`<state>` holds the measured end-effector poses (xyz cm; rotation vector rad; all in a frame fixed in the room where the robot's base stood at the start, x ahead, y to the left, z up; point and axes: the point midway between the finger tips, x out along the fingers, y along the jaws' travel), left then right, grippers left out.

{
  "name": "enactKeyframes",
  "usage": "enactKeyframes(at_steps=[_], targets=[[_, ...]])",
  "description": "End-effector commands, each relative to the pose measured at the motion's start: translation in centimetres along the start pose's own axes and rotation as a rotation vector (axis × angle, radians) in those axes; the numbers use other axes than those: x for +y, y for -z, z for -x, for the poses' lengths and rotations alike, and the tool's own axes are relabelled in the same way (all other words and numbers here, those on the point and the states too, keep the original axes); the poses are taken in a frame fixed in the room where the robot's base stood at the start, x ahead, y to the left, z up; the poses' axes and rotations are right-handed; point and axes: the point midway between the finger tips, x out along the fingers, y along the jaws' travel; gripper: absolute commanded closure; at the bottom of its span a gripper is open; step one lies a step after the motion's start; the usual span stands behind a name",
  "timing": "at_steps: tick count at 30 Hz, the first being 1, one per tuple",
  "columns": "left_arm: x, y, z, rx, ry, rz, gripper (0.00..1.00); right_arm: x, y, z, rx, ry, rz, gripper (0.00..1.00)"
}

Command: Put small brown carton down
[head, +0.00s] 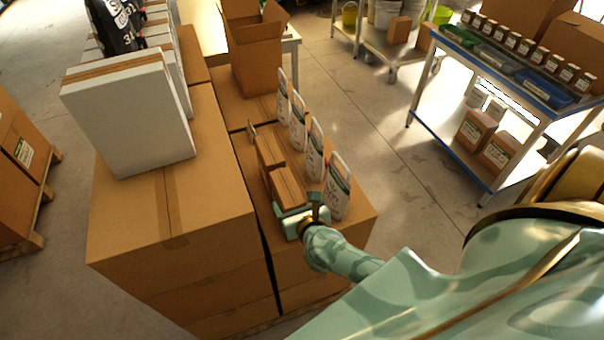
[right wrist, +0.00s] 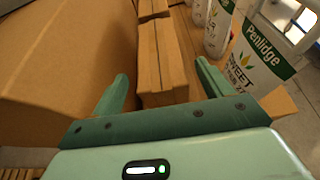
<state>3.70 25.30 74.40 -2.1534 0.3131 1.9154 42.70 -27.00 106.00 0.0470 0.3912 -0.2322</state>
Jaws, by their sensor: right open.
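The small brown carton (head: 288,188) stands on top of a large brown box (head: 352,213), at the near end of a short row of similar cartons. In the right wrist view the small carton (right wrist: 163,65) sits between the two fingers, with gaps at its sides. My right gripper (head: 302,208) is open around the near end of this carton; its fingers also show in the right wrist view (right wrist: 160,88). My left gripper is not in view.
White Penlidge packs (head: 337,192) stand in a row right beside the cartons. A taller box stack (head: 170,215) with a white box (head: 130,115) is on the left. An open carton (head: 253,50) stands behind. A blue-edged shelf cart (head: 500,85) is at the right; floor between is clear.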

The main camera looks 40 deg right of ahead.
Motion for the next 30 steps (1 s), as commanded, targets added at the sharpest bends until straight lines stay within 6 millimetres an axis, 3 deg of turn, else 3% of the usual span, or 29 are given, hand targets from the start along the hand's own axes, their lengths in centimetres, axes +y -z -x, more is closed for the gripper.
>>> enactKeyframes(at_steps=[3,9,14,22,26,29,30], targets=[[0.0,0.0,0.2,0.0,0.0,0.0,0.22,0.0,0.1,3.0,0.002,-0.001,-0.001,0.22],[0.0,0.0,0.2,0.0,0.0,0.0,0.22,0.0,0.1,6.5,0.001,0.0,0.0,0.22],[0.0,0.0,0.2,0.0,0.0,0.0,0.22,0.0,0.0,7.5,0.001,0.001,0.0,0.22],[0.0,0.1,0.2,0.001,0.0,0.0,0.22,-0.2,0.5,7.3,-0.011,0.003,0.07,0.22],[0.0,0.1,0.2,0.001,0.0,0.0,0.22,-0.7,3.6,6.0,-0.06,-0.006,0.53,0.22],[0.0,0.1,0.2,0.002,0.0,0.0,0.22,-0.4,10.1,5.5,-0.077,-0.103,1.184,0.22],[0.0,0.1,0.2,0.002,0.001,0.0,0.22,-0.2,13.8,5.7,-0.077,-0.185,1.48,0.22]])
